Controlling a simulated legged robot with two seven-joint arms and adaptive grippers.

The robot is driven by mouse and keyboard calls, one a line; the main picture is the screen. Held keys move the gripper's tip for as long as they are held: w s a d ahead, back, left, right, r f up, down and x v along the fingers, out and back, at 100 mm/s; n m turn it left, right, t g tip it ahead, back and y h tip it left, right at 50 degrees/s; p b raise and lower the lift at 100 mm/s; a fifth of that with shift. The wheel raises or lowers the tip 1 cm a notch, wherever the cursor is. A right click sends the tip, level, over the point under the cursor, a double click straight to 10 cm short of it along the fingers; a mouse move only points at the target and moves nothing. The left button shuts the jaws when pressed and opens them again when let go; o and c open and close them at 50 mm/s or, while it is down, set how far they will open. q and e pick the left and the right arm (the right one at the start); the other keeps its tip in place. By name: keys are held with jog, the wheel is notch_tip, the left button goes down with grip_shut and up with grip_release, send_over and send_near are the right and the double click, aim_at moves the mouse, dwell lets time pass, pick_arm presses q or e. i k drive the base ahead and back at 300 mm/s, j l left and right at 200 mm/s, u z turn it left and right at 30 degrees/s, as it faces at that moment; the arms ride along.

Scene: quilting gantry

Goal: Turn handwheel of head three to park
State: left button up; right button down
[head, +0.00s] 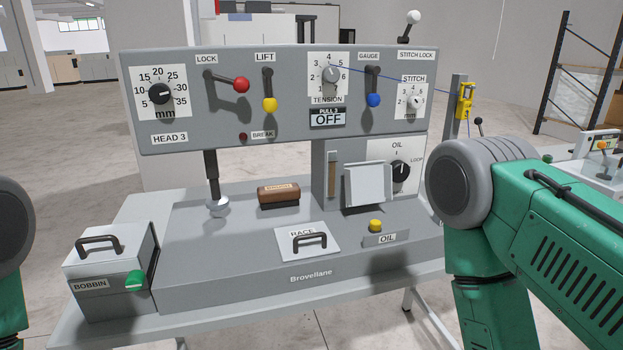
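The grey quilting machine (285,120) fills the middle of the head view, with a "HEAD 3" label (169,138) on its upper panel. I cannot make out a handwheel on its visible faces. My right arm (560,220) covers the machine's lower right end, so anything there is hidden. A small dark ball knob (478,121) shows just above that arm, but I cannot tell what it belongs to. Neither gripper is in view. Only a little of my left arm (12,240) shows at the left edge.
The panel carries a red-ball lever (241,85), a yellow lift lever (270,104), a blue gauge lever (374,99) and several dials. A bobbin box (108,262) stands at front left. A brown-handled piece (278,195) lies on the bed. Shelving (565,70) stands behind right.

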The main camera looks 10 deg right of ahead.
aim_at(401, 170)
jog(key=l+z, duration=0.15)
jog(key=l, duration=1.4)
